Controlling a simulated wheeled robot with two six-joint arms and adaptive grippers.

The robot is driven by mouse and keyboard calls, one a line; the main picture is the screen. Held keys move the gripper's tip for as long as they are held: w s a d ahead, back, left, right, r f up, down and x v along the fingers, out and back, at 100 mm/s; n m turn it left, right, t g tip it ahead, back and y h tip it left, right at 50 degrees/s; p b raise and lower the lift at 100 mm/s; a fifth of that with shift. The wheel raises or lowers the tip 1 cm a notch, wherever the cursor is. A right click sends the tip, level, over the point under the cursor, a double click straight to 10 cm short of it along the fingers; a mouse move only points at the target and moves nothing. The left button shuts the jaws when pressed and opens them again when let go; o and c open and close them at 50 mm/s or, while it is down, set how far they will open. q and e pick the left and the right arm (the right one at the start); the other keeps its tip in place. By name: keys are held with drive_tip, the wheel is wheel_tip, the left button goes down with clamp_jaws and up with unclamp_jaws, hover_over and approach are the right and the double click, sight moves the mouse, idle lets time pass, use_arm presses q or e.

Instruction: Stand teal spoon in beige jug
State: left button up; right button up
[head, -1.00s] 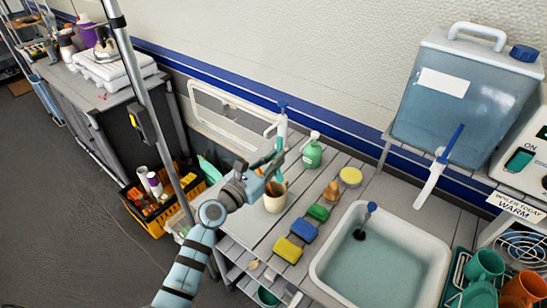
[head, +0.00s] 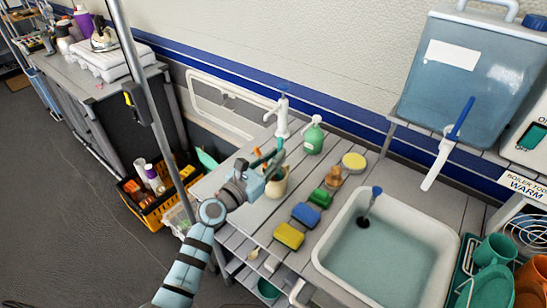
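The beige jug (head: 279,188) stands on the slatted counter left of the sink, with the front of its left side and its mouth partly hidden by my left gripper. My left gripper (head: 273,165) is at the jug's upper left, over its rim. A thin teal piece (head: 264,158), which looks like the teal spoon, shows at the gripper's fingers. I cannot tell whether the fingers are shut on it or whether it stands in the jug. A brownish-orange piece also shows by the jug's mouth. My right gripper is not in view.
A green bottle (head: 314,136) and a white tap-like dispenser (head: 283,117) stand behind the jug. Sponges, one blue (head: 306,214) and one yellow (head: 289,235), lie to its right, before the sink (head: 328,262). A yellow-rimmed crate (head: 157,213) is on the floor at left.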

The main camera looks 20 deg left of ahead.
use_arm(q)
drive_tip(key=o, duration=0.3)
drive_tip(key=v, duration=0.8)
idle(0.7)
